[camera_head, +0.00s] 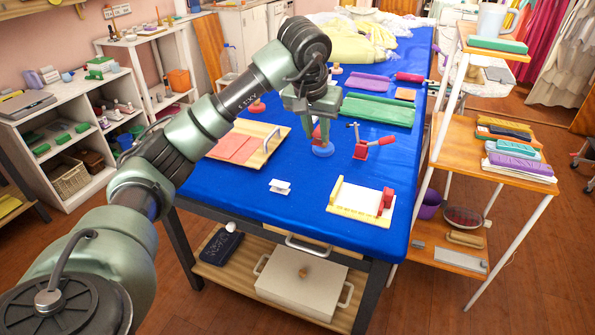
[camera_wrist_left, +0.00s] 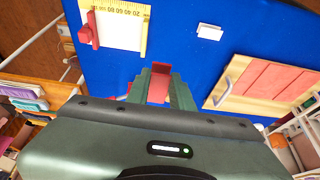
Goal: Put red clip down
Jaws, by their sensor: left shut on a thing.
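My left gripper (camera_head: 315,112) points down over the blue table, with its fingers shut on the red clip (camera_head: 317,132). The clip also shows as a red block between the fingertips in the left wrist view (camera_wrist_left: 158,83). In the head view the clip's lower end is just above or against a round blue disc (camera_head: 323,151); I cannot tell if they touch. The fingers hide part of the clip. My right gripper is not in view.
A ruler-edged white board with a red block (camera_head: 357,200) lies at the front right. A small white piece (camera_head: 280,187) lies at the front left. A wooden board with pink cloth (camera_head: 247,146) is left, and green cloth (camera_head: 378,110) is behind.

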